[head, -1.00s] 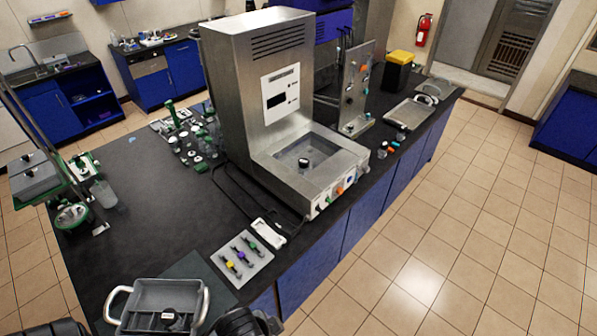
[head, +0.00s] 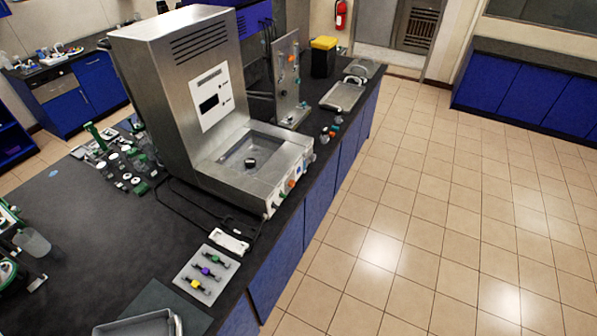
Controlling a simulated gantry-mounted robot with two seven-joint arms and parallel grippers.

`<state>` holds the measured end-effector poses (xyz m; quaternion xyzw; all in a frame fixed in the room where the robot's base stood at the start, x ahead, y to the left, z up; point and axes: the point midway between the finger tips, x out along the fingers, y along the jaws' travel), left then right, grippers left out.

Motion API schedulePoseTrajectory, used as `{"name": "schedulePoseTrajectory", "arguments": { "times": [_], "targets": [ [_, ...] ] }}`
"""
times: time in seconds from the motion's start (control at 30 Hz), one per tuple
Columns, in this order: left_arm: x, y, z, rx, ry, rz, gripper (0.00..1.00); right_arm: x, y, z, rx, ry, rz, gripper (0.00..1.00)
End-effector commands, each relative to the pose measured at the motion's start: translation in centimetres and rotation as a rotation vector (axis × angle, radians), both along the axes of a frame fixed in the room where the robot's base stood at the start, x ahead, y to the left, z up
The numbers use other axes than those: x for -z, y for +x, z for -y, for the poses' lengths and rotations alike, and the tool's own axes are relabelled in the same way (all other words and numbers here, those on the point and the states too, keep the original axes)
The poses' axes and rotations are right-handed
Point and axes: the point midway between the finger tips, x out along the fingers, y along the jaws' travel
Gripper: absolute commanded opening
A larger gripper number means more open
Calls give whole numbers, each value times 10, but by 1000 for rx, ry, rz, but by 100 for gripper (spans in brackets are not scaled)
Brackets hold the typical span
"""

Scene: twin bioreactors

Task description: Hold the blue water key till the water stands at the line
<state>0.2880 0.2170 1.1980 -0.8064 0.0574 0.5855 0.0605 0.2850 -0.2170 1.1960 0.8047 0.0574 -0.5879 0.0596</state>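The steel machine (head: 180,100) stands on the dark bench with a sunken basin (head: 235,158) in its front deck. A dark round piece (head: 250,163) sits in the basin. A row of small coloured keys lines the machine's front face; an orange key (head: 291,184) shows clearly, and a small blue key (head: 299,172) appears just right of it. The water level and any line are too small to make out. Neither of my grippers is in the picture.
A pale tray with green, purple and yellow clips (head: 207,274) lies near the bench's front edge. A grey bin (head: 140,326) is cut off at the bottom. Small green-and-white parts (head: 120,165) stand left of the machine. The tiled floor (head: 400,220) at right is clear.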

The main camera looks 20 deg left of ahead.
Motion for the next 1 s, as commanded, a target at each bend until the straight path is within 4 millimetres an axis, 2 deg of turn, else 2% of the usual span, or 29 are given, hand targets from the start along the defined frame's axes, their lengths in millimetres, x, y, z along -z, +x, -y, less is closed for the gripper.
{"name": "schedulePoseTrajectory", "arguments": {
  "times": [0.03, 0.07, 0.47, 1.0],
  "targets": [
    [0, 0, 0, 0, 0, 0, 65, 0, 0, 0, 0, 0, 1, 54],
    [0, 0, 0, 0, 0, 0, 61, 0, 0, 0, 0, -1, 1, 54],
    [0, 0, -1, 1, 3, -1, 0, -1, 1, 3, -6, -10, 3, 54],
    [1, -1, -2, 5, 8, -2, 0, -1, 2, 1, -3, -6, 4, 54]
  ]
}}
